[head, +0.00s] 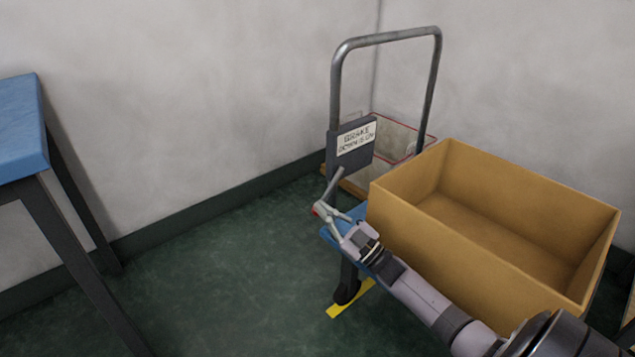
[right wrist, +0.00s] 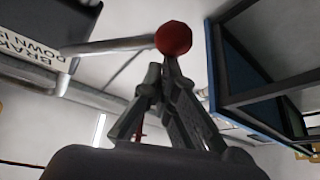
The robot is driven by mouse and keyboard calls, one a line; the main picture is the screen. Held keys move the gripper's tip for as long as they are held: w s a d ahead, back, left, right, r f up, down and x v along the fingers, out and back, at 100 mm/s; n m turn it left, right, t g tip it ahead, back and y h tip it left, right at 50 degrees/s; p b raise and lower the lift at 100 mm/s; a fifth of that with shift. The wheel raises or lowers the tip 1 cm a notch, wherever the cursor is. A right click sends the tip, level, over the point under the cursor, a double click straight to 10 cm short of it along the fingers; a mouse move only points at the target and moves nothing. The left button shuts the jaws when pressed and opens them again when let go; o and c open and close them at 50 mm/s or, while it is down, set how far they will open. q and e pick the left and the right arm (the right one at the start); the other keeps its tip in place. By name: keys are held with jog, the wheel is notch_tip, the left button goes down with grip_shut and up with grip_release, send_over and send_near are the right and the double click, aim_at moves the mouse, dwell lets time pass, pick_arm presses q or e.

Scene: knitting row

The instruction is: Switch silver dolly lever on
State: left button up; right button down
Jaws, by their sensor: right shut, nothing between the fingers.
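The silver dolly (head: 344,85) stands near the room's corner with its tubular handle upright. A dark box with a white label (head: 356,139) sits on the handle; the label reads roughly "BRAKE DOWN IS ON". A silver lever (head: 333,186) slants out from the box, ending in a red knob (head: 317,209), partly hidden by my right gripper (head: 325,208). In the right wrist view the lever (right wrist: 115,46) and round red knob (right wrist: 173,38) are just beyond the fingertips (right wrist: 160,72). The right gripper is shut and empty; whether it touches the knob is unclear. My left gripper is out of view.
An open, empty-looking cardboard box (head: 480,235) sits on the dolly's blue deck (head: 329,238), close beside my right arm. A yellow floor strip (head: 352,298) lies by the wheel. A blue-topped table (head: 20,130) stands at left; the green floor between is clear.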

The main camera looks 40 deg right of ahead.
dwell(0.4)
notch_tip(320, 180, up, 10)
dwell(0.5)
dwell(0.3)
